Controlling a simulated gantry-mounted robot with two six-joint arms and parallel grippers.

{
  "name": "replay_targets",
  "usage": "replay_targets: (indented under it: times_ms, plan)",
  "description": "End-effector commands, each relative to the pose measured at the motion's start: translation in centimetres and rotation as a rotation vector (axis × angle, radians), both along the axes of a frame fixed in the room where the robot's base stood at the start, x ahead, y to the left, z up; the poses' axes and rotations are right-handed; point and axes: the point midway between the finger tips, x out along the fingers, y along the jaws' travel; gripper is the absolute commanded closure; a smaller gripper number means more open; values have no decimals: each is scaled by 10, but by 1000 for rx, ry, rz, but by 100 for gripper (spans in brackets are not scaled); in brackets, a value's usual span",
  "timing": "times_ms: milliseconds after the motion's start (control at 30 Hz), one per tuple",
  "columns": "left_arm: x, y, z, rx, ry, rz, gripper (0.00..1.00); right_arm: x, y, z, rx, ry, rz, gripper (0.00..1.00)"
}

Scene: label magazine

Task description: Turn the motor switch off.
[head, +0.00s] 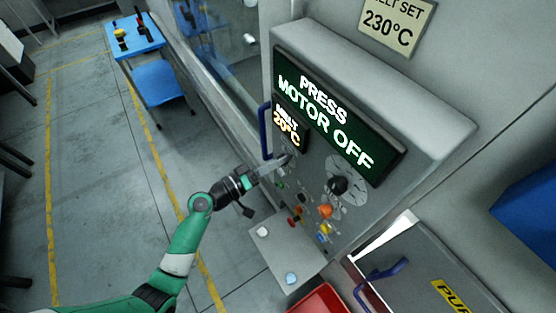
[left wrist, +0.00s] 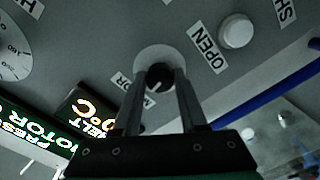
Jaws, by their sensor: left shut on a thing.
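The motor switch is a small black round knob (left wrist: 160,77) on a pale round plate, beside a partly hidden label (left wrist: 128,88) that appears to read MOTOR. My left gripper (left wrist: 158,84) has its two fingers on either side of the knob and is shut on it. A pale pointer mark shows faintly on the knob. In the head view my left gripper (head: 284,162) reaches the upper left of the control panel, and its fingertips hide most of the knob. My right gripper is in neither view.
A blue handle (head: 264,130) stands close to the gripper. A white button (left wrist: 236,31) labelled OPEN is beside the knob. A larger black knob (head: 338,186) and coloured buttons sit lower right.

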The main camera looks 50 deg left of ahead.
Motion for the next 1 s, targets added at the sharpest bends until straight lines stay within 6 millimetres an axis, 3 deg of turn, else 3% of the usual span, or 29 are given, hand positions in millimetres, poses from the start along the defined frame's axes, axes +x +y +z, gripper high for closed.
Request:
replay_targets:
  times_ms: [500,1000]
  plan:
    - [0,1,1,-388,71,0,100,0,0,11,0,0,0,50]
    - [0,1,0,-484,89,0,100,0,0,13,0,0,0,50]
